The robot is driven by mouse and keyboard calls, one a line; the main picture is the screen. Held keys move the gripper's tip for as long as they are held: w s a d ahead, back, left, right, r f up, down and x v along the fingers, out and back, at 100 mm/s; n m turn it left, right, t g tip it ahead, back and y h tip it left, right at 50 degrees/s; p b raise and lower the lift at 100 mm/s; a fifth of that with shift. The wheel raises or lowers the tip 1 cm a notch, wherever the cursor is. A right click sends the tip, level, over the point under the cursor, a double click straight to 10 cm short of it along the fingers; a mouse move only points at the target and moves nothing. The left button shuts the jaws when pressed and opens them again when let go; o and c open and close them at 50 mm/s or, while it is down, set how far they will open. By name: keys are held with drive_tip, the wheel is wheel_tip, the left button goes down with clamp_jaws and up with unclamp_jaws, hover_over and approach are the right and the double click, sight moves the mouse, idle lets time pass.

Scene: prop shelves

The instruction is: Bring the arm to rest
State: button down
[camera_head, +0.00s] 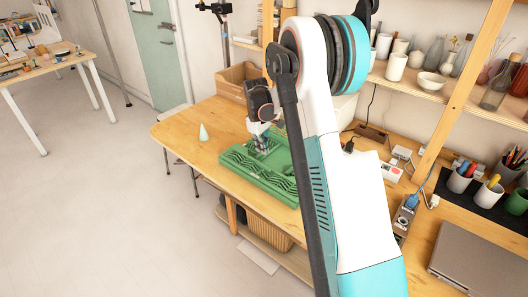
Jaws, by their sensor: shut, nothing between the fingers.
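My arm reaches up across the middle of the head view and bends down at its far end. My gripper (263,146) points down over the green tray (282,189) on the wooden table. The fingers are small in this view, and they are shut with nothing held. I cannot tell whether the fingertips touch the tray or what lies in it. My arm hides part of the table and the tray's right side.
Shelves with white cups (396,67) and bottles (495,86) stand right of my arm. Pen pots (461,177), a closed laptop (480,262) and small devices lie on the table's right part. The floor at left is clear.

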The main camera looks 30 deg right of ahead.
wheel_tip(320, 180, up, 8)
drive_tip(key=p, duration=0.2)
drive_tip(key=shift+a+r, duration=0.2)
drive_tip(key=shift+r, duration=0.05)
drive_tip(key=s+a+r+m+t, duration=0.2)
drive_tip(key=s+a+r+t, duration=0.1)
drive_tip(key=s+a+r, duration=1.15)
drive_tip(key=s+a+f+m+t, duration=0.1)
drive_tip(key=s+a+t, duration=0.1)
drive_tip(key=s, duration=0.7)
drive_tip(key=s+a+f+m+t+y, duration=0.1)
drive_tip(key=s+a, duration=0.4)
drive_tip(key=s, duration=0.5)
drive_tip(key=shift+f+t, duration=0.3)
drive_tip(key=shift+t, duration=0.1)
drive_tip(key=shift+s, duration=0.1)
